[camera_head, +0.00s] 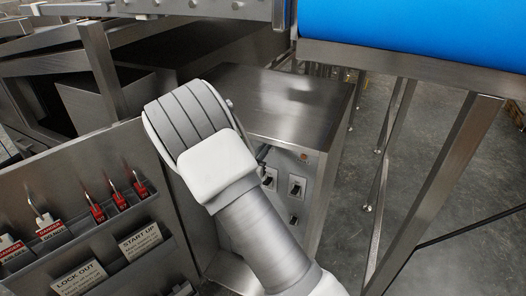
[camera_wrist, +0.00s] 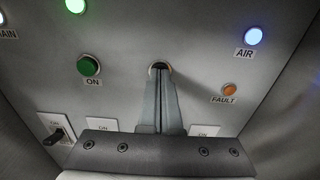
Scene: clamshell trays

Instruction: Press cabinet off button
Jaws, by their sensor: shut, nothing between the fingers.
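The metal cabinet (camera_head: 285,105) stands in the middle of the head view, its switch panel facing me. In the wrist view my gripper (camera_wrist: 160,72) is shut and empty, its fingertips over a dark round button (camera_wrist: 160,65) with a metal rim. The fingers hide most of that button and any label under it. I cannot tell whether the tips touch it. The green ON button (camera_wrist: 88,66) is to its left. In the head view my arm covers the gripper and much of the panel.
On the panel are an orange FAULT light (camera_wrist: 229,89), a lit AIR light (camera_wrist: 253,36), a lit green light (camera_wrist: 75,5) and a rotary switch (camera_wrist: 54,137). A lockout board (camera_head: 90,210) with red padlocks stands left; a blue conveyor (camera_head: 420,30) is at the right.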

